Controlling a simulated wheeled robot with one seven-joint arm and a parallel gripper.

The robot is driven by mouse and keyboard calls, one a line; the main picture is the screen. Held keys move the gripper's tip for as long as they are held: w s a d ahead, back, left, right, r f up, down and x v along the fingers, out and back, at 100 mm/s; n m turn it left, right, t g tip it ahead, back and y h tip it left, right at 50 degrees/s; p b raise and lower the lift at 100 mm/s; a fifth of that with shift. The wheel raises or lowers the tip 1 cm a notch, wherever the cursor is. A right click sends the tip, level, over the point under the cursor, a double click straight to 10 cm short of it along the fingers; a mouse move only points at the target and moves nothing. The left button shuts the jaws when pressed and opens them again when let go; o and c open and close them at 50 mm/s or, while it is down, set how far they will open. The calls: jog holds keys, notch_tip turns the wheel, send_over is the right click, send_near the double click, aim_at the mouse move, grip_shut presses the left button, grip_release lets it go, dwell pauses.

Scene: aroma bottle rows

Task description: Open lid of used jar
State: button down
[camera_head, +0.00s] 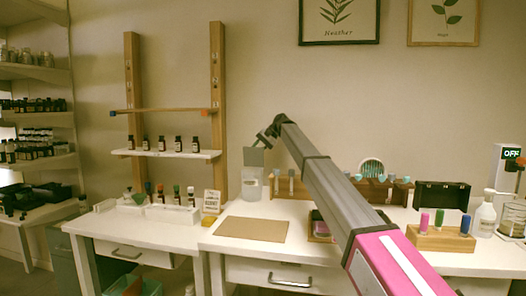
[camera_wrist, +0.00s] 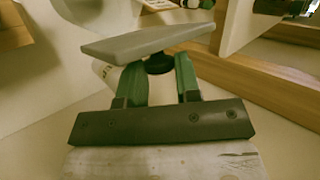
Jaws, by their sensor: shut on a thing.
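The used jar (camera_head: 251,186) is a pale, translucent container with a label. It stands at the back of the white table, beside the wooden post. Its flat grey lid (camera_head: 254,157) shows as an upright, tilted plate above the jar; it also shows in the wrist view (camera_wrist: 150,42). My gripper (camera_head: 266,135) is above the jar, at the lid. In the wrist view, the green fingers of my gripper (camera_wrist: 159,78) are shut on the dark knob (camera_wrist: 159,64) of the lid. The jar's mouth is largely hidden, and I cannot tell whether the lid still touches the rim.
A wooden post (camera_head: 218,110) and a shelf with small bottles (camera_head: 168,153) stand left of the jar. A wooden rack (camera_head: 293,186) is close on its right. A brown board (camera_head: 252,229) lies in front. A white bottle (camera_head: 485,216) stands far right.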

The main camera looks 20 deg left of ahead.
jog(key=shift+w+a+f+g, duration=0.1)
jog(key=shift+w+a+g, duration=0.05)
jog(key=shift+w+g, duration=0.25)
jog(key=shift+m, duration=0.3)
jog(key=c, duration=0.9)
grip_release()
jog(key=shift+o, duration=0.2)
jog(key=s+a+r, duration=0.3)
jog(key=s+r, duration=0.8)
jog(key=shift+s, duration=0.15)
